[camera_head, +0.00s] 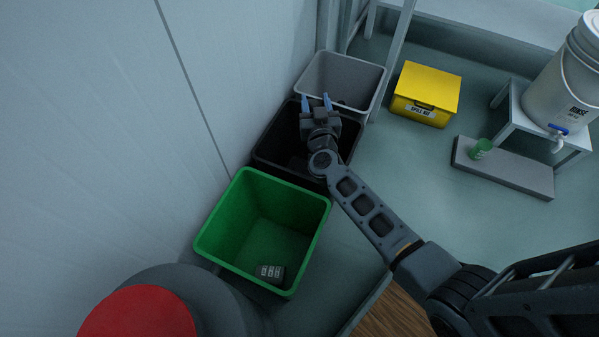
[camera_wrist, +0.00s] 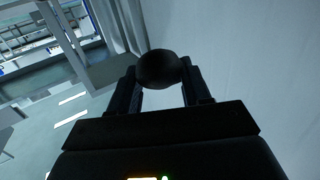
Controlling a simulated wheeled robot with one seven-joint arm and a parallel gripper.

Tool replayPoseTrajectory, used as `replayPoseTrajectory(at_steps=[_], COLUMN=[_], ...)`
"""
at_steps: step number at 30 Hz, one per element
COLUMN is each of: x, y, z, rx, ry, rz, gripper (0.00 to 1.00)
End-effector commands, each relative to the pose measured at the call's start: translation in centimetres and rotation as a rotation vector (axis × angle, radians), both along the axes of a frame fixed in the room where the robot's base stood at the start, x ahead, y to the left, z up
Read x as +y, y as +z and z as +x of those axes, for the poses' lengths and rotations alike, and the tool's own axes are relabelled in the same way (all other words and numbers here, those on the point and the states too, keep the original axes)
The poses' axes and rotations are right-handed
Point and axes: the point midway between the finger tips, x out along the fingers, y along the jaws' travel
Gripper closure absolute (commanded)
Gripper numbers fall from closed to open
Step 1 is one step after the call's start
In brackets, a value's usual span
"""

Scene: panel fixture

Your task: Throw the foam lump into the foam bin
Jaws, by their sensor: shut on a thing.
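My gripper (camera_head: 316,100) is shut on a dark, rounded lump, the foam lump (camera_wrist: 160,69), which sits between the fingertips in the wrist view. In the head view the lump is hard to make out against the dark background. The gripper's blue fingertips appear over the far part of a black bin (camera_head: 264,150), towards a grey bin (camera_head: 312,66) behind it. A green bin (camera_head: 215,222) stands nearest. The three bins stand in a row along the wall, and I can read no label saying which is for foam.
A dark block with pale markings (camera_head: 270,272) lies in the green bin, and a small dark thing (camera_head: 343,103) shows in the grey bin. A yellow spill kit box (camera_head: 428,88) and a white rinse bucket (camera_head: 562,90) stand to the right. A red-topped object (camera_head: 138,315) is in front.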

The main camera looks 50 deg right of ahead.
Motion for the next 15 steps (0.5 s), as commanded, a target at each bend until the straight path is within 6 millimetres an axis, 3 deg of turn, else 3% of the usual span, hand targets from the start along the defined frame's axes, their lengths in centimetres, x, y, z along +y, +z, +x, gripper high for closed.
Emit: replayPoseTrajectory(at_steps=[15], x=[0.1], y=[-5.1], z=[0.0], rx=[-0.001], ry=[0.002], rz=[0.001], gripper=[0.8])
